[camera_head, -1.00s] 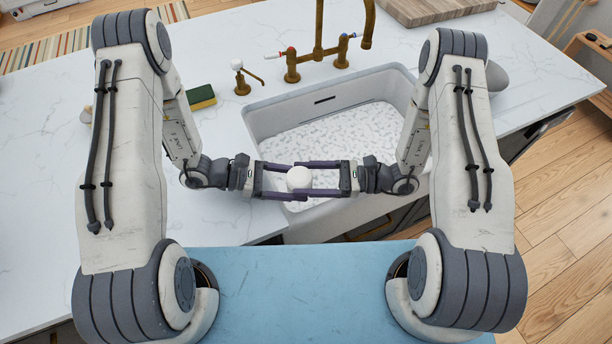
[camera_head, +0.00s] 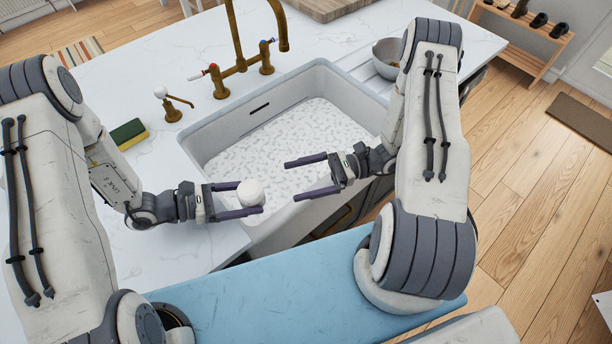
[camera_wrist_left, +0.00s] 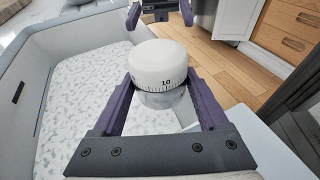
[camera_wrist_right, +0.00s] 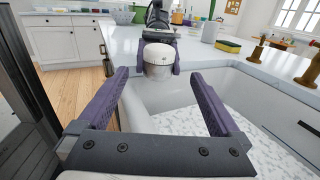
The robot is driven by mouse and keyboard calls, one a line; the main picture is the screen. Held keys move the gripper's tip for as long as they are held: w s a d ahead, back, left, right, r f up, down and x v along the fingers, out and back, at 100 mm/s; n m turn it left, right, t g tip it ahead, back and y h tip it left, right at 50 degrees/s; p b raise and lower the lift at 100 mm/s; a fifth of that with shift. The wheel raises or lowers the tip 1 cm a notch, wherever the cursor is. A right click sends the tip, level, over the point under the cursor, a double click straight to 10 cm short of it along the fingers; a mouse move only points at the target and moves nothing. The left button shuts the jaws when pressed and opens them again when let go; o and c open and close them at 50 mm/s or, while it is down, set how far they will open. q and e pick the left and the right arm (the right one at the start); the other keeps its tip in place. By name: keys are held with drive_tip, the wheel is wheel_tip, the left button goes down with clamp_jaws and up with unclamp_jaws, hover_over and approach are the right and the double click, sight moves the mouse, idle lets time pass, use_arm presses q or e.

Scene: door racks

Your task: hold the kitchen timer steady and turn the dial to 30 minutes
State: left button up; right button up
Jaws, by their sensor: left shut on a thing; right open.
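The kitchen timer (camera_head: 250,192) is a small white round body with a domed white dial. My left gripper (camera_head: 252,198) is shut on it and holds it above the counter edge by the sink's near left corner. In the left wrist view the timer (camera_wrist_left: 158,68) stands between the two purple fingers, with the number 10 and tick marks facing the camera. My right gripper (camera_head: 300,178) is open and empty, to the right of the timer and apart from it. The right wrist view shows the timer (camera_wrist_right: 158,60) beyond the right fingers, its scale too small to read.
A white sink (camera_head: 200,140) with a speckled bottom lies behind and below the grippers. A brass faucet (camera_head: 240,65) stands behind it. A sponge (camera_head: 129,134) lies on the counter at the left, and a metal bowl (camera_head: 386,55) is behind my right arm.

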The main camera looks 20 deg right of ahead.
drive_tip(key=shift+d, duration=0.8)
drive_tip(key=shift+s+a, duration=0.1)
